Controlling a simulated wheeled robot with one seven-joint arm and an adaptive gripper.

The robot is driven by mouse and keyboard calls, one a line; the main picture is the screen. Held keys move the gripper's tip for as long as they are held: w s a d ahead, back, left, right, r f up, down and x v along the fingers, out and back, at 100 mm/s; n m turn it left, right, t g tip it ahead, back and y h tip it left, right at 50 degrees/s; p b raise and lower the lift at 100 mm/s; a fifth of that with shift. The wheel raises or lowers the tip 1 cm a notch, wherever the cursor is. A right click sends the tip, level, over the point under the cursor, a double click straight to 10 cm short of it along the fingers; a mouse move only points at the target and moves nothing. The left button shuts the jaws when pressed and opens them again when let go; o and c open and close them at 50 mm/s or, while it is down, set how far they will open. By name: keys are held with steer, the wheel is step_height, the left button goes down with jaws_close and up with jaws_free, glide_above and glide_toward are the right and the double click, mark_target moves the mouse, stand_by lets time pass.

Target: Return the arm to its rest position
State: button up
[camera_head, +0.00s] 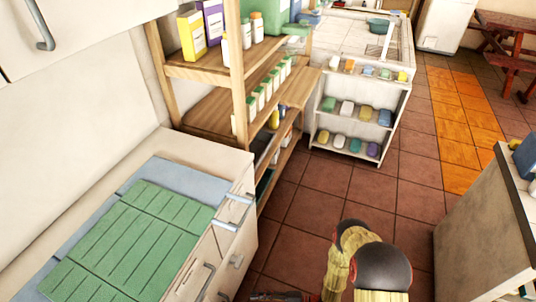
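Part of my arm shows at the bottom, right of centre, as yellowish links with dark rounded joints. It is over the tiled floor, between the left counter and the right counter. A small dark and reddish piece shows at the bottom edge left of the arm; I cannot tell what it is. I cannot make out my gripper's fingers in this view, nor anything held.
A white counter (206,155) with a green ribbed mat (130,250) stands at left. Behind it is a wooden shelf (205,72) with bottles and boxes. A white basin unit (318,125) holds several soaps. Another counter (480,235) is at right. Floor (400,175) between is clear.

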steer(key=d+r+n+g+h+p, duration=0.15)
steer(key=d+r+h, duration=0.35)
steer(key=r, duration=0.7)
steer(key=s+d+r+n+g+h+b, duration=0.15)
steer(key=d+r+h, duration=0.4)
steer(key=r, duration=0.75)
steer(key=w+d+r+n+g+h+p, duration=0.1)
steer(key=d+r+n+g+h+p, duration=0.15)
steer(key=d+r, duration=0.75)
steer(key=s+d+r+n+t+h, duration=0.1)
steer(key=r+t, duration=0.4)
steer(key=r, duration=0.9)
steer(key=s+d+r+n+t+h, duration=0.1)
steer(key=r+t, duration=0.4)
steer(key=r, duration=1)
steer(key=s+h, duration=0.1)
steer(key=s, duration=0.1)
steer(key=shift+s+r+n+h+p, duration=0.2)
steer(key=shift+s+n+h+p, duration=0.1)
steer(key=shift+s+n+h, duration=0.1)
steer(key=shift+d, duration=0.1)
steer(key=shift+c, duration=0.7)
